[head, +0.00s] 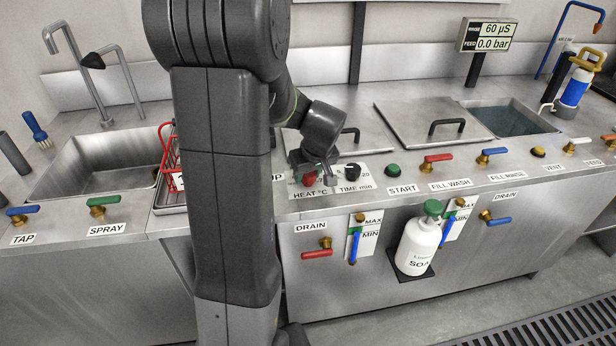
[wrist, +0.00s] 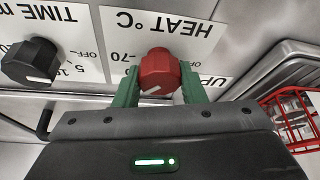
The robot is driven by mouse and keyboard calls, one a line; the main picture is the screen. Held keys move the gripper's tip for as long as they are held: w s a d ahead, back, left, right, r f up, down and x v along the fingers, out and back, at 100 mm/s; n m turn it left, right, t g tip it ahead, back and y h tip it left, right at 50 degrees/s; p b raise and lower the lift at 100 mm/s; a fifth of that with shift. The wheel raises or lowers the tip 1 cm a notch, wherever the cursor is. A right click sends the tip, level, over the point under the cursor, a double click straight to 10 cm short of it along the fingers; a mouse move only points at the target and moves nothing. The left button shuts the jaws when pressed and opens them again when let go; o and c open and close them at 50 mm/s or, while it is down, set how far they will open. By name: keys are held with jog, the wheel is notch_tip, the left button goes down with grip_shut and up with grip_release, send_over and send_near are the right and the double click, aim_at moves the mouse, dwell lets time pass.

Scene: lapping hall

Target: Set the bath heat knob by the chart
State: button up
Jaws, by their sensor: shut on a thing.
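The red heat knob (wrist: 158,72) stands on the panel by the HEAT °C label (wrist: 165,22), and it also shows in the head view (head: 309,178). My gripper (wrist: 158,85) is shut on this knob, with a green finger on each side of it. The knob carries a white pointer mark. Its dial scale is mostly hidden by my gripper; "-70" shows beside it. In the head view my gripper (head: 318,170) is at the panel, partly behind my arm. No chart is readable in either view.
The black TIME knob (wrist: 30,62) is beside the heat knob. The green START button (head: 393,170) and the red FILL WASH lever (head: 437,158) stand farther right. A red wire basket (head: 170,165) is left of my arm. A soap bottle (head: 419,240) hangs on the front.

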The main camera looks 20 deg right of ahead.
dwell(0.4)
jog(key=o, duration=1)
jog(key=p+v, duration=0.1)
jog(key=v, duration=1.2)
jog(key=shift+r, duration=0.35)
jog(key=shift+s+d, duration=0.1)
jog(key=b+x, duration=0.1)
jog(key=x, duration=1.2)
jog(key=shift+f, duration=0.4)
